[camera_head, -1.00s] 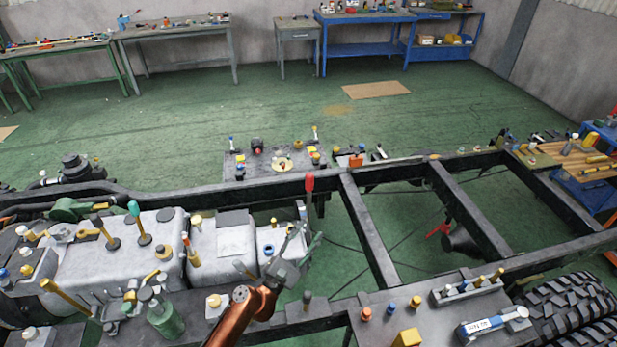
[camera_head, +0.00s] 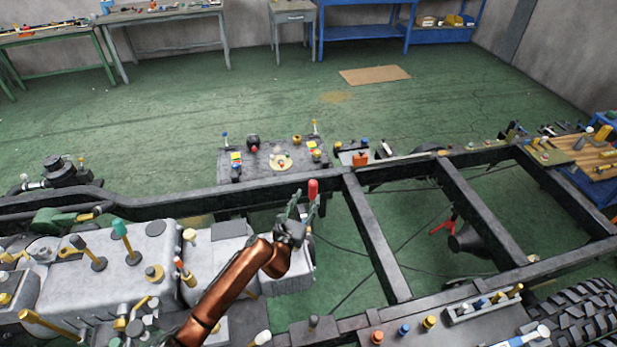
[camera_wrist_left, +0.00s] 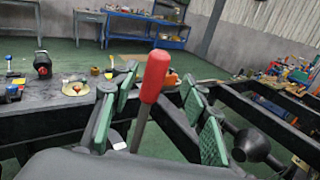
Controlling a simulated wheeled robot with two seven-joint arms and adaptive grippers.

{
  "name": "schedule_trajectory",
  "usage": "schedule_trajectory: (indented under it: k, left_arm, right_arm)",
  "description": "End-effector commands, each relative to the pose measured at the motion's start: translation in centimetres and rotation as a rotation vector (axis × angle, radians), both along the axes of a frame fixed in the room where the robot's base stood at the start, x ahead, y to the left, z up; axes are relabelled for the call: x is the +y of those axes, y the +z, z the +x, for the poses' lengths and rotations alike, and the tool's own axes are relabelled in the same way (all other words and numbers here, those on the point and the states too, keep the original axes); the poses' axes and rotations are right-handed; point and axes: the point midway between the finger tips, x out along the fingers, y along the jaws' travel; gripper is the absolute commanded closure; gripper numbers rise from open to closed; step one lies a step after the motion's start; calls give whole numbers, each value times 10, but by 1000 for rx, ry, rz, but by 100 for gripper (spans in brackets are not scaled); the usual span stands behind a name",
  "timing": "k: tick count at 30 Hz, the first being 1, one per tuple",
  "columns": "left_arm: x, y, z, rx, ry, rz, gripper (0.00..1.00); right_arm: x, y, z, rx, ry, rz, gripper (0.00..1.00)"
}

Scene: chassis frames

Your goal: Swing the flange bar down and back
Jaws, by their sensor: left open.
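The flange bar, a grey bar with a red grip (camera_head: 313,188), stands upright beside the near side of the long black frame rail. In the left wrist view its red grip (camera_wrist_left: 157,75) rises between the green finger pads, tilted slightly right, with the bar's lower end hidden behind my gripper body. My left gripper (camera_head: 303,210) is open around the bar, with pads on both sides and visible gaps, so it does not grip it. It also shows in the left wrist view (camera_wrist_left: 160,104). My right gripper is not in view.
Black chassis rails (camera_head: 375,240) and crossmembers surround open gaps over the green floor. A grey engine block (camera_head: 110,265) with several upright tools lies left of my arm. A parts plate (camera_head: 265,163) sits behind the rail. A tyre (camera_head: 580,310) is at lower right.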

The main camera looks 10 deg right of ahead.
Motion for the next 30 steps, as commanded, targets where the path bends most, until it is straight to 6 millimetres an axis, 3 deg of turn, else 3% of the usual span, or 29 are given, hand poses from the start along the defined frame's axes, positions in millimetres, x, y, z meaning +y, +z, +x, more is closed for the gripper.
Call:
schedule_trajectory:
  k: [5, 12, 18, 24, 30]
  left_arm:
    - [-4, -1, 17, 2, 9, -1, 58]
    - [-17, -2, 49, 2, 18, 0, 58]
    - [-26, -1, 64, 1, 17, -1, 58]
    - [-30, 0, 67, 1, 14, -1, 58]
    - [-31, 0, 67, 0, 13, -1, 62]
  right_arm:
    - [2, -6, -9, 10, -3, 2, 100]
    - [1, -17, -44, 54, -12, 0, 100]
    - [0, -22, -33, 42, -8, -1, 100]
    - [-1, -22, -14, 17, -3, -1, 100]
    - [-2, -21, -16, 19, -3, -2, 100]
